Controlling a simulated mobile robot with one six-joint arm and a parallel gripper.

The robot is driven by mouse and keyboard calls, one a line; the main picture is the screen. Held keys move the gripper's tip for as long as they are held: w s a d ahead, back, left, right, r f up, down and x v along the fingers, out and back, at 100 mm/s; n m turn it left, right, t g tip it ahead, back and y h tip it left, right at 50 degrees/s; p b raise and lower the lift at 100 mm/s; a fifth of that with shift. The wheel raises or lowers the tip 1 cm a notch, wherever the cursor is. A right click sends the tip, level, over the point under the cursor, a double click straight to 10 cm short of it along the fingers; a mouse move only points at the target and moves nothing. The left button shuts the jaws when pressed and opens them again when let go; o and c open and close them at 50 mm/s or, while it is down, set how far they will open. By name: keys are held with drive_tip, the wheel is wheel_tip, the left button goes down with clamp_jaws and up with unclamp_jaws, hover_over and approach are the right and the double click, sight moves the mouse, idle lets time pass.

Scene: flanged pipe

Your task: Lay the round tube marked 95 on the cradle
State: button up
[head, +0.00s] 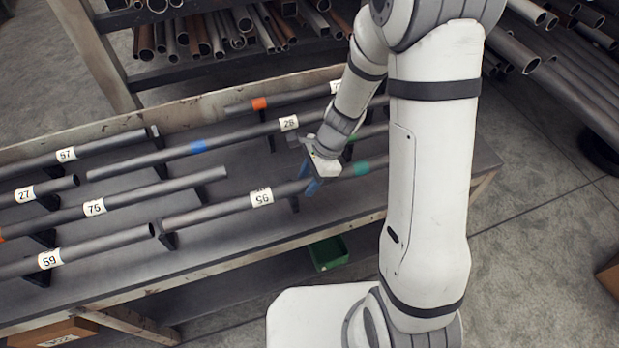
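A dark round tube (220,211) lies slanting across the right front part of the bench. Its white label is turned upside down and appears to read 95; a teal band (362,168) marks its right part. Dark supports (169,240) stand beneath it. My gripper (311,186), with blue fingertips, points down at this tube, between the label and the teal band. The fingers are at the tube, but whether they are closed on it is hidden. The tube's right end is behind my arm. I cannot tell which support is the cradle.
Other labelled tubes lie close by on the bench (215,258): 59 (110,243), 75 or 76 (150,193), 27 (55,185), 57 (105,142) and 28 (240,135). Pipe racks stand behind and at right (560,80). A green bin (328,252) sits below the front edge.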

drive_tip(key=o, duration=0.4)
drive_tip(key=v, duration=0.7)
drive_tip(key=shift+w+d+r+p, duration=0.1)
drive_tip(key=shift+r+p, duration=0.2)
drive_tip(key=shift+p, duration=0.05)
drive_tip(key=shift+d+r, duration=0.15)
drive_tip(key=shift+r, duration=0.25)
drive_tip(key=s+d+r+n+t+h, duration=0.1)
drive_tip(key=s+d+r+n, duration=0.2)
drive_tip(key=s+r+n, duration=0.1)
drive_tip(key=s+d+r+n+t+h, duration=0.1)
drive_tip(key=s+d+r+n+h, duration=0.1)
drive_tip(key=s+r+n, duration=0.3)
drive_tip(key=s+d+r+n+t+h, duration=0.1)
drive_tip(key=s+d+r+n+t, duration=0.1)
drive_tip(key=s+d+r+n, duration=0.2)
drive_tip(key=shift+s+r+n, duration=0.2)
drive_tip(key=shift+r+n, duration=0.3)
drive_tip(key=shift+n, duration=0.4)
